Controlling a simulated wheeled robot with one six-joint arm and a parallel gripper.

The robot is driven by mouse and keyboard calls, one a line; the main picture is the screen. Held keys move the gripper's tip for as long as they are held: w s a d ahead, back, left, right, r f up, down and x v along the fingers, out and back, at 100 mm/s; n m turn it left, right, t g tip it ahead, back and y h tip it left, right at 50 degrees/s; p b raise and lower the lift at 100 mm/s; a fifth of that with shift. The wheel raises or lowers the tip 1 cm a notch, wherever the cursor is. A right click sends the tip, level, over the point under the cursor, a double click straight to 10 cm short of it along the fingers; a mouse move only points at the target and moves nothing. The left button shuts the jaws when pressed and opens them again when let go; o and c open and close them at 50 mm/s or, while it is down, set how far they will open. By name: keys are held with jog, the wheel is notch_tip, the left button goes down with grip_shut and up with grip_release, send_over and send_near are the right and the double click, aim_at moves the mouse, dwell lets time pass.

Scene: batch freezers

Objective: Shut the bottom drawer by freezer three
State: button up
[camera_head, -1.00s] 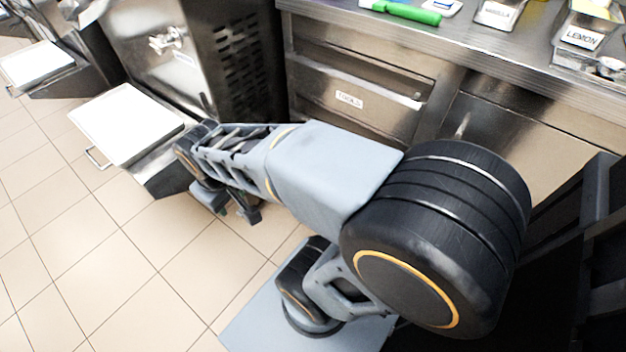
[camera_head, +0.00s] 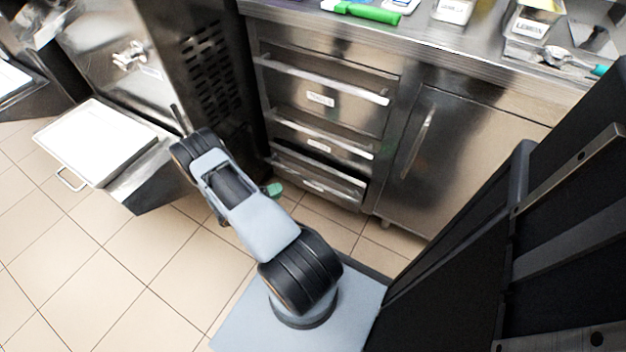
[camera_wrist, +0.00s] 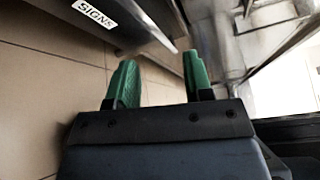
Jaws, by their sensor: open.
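The bottom drawer (camera_head: 334,190) is the lowest of three steel drawers in the cabinet beside a freezer (camera_head: 150,60). A dark gap shows above its front, and it seems to stand out a little. In the wrist view a drawer front (camera_wrist: 50,8) labelled SIGNS is at the upper left, ahead of the fingertips. My gripper (camera_wrist: 160,78) is open with two green fingers and nothing between them. In the head view one green fingertip (camera_head: 274,189) shows low by the drawer's left end. The rest of the gripper is hidden behind my arm. Contact cannot be told.
The middle drawer (camera_head: 345,146) and top drawer (camera_head: 355,100) look shut. A cupboard door (camera_head: 470,150) is to their right. A white-topped tray (camera_head: 95,140) juts from the freezer on the left. Tiled floor (camera_head: 130,260) is clear in front.

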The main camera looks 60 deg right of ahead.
aim_at(311, 182)
notch_tip(311, 182, down, 5)
jog(key=s+d+n+t+h, duration=0.1)
jog(key=s+n+h, duration=0.1)
jog(key=n, duration=0.2)
jog(key=b+x, duration=0.2)
jog(key=x, duration=1.1)
jog(key=shift+s+d, duration=0.15)
jog(key=shift+d, duration=0.2)
jog(key=shift+c, duration=0.4)
grip_shut()
